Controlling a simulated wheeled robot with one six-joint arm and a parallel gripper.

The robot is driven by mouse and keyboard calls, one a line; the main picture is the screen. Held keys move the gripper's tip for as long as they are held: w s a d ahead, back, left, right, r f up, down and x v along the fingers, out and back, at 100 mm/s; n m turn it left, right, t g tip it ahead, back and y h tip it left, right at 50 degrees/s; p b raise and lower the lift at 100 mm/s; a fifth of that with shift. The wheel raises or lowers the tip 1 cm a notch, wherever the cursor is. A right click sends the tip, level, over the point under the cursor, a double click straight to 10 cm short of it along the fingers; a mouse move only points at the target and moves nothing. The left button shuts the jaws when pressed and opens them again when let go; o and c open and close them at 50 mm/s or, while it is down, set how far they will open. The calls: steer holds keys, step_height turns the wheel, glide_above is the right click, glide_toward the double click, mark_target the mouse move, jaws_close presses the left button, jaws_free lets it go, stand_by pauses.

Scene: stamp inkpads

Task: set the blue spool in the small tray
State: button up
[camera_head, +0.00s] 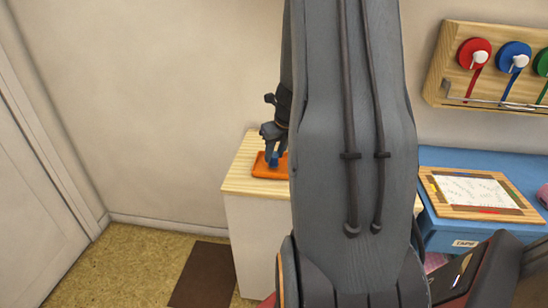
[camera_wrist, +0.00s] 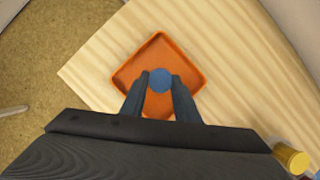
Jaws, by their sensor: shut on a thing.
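A small orange tray (camera_head: 262,168) lies on the light wooden top of a white cabinet, left of my arm in the head view. The tray (camera_wrist: 153,50) fills the middle of the wrist view. My gripper (camera_head: 273,160) points down over the tray. In the wrist view my gripper (camera_wrist: 160,82) is shut on the blue spool (camera_wrist: 160,79), one finger on each side. The spool (camera_head: 274,158) shows as a small blue piece between the fingers, within the tray's outline. I cannot tell whether it touches the tray floor. My arm hides the tray's right part in the head view.
A yellow cylinder (camera_wrist: 291,158) stands at the lower right of the wrist view. A blue table (camera_head: 460,160) with a framed board (camera_head: 480,192) is to the right. A wall rack (camera_head: 490,70) holds several coloured reels.

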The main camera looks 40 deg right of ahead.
steer(key=shift+f, duration=0.3)
steer(key=shift+f, duration=0.1)
steer(key=o, duration=1)
